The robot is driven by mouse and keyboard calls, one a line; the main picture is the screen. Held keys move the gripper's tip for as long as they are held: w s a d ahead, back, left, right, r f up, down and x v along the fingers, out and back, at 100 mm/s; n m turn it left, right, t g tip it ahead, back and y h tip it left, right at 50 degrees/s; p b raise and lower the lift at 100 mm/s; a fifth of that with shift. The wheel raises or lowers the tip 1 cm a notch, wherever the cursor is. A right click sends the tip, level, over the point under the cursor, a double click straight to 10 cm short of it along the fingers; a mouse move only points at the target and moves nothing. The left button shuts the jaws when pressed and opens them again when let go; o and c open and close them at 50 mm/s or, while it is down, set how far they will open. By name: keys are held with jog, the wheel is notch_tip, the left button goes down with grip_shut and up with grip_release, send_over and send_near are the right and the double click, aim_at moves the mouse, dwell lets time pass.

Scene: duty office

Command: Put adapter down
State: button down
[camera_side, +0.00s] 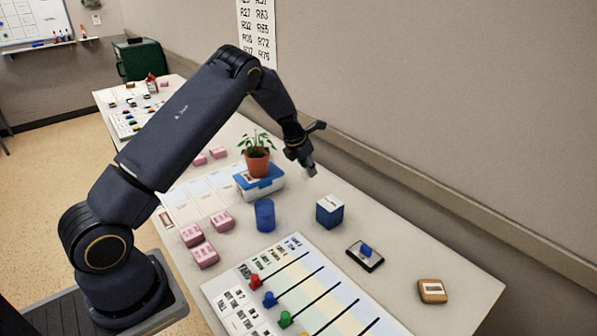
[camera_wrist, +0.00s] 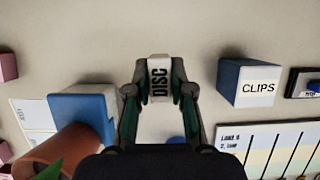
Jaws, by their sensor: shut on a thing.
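No other thing in view is marked as an adapter. In the side view my gripper (camera_side: 308,168) points down near the table's wall-side edge, behind and right of the potted plant (camera_side: 257,160). The held block is small there, and I cannot tell how far it is above the table (camera_side: 395,215). In the wrist view the bare table surface lies around the block.
The plant stands on a blue-and-white box (camera_side: 262,186) close to my gripper. A blue cup (camera_side: 265,215) and the blue-and-white "CLIPS" box (camera_wrist: 248,82) stand nearby. A lettered board with coloured pegs (camera_side: 300,285) lies in front. Pink blocks (camera_side: 204,255) are at left.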

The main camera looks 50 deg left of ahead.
jog(key=w+f, duration=0.1)
jog(key=f, duration=0.1)
jog(key=w+a+f, duration=0.1)
jog(key=w+f, duration=0.1)
jog(key=shift+w+f, duration=0.25)
jog(key=shift+f, duration=1.5)
jog(key=c, duration=1)
grip_release()
jog(key=shift+f, duration=0.15)
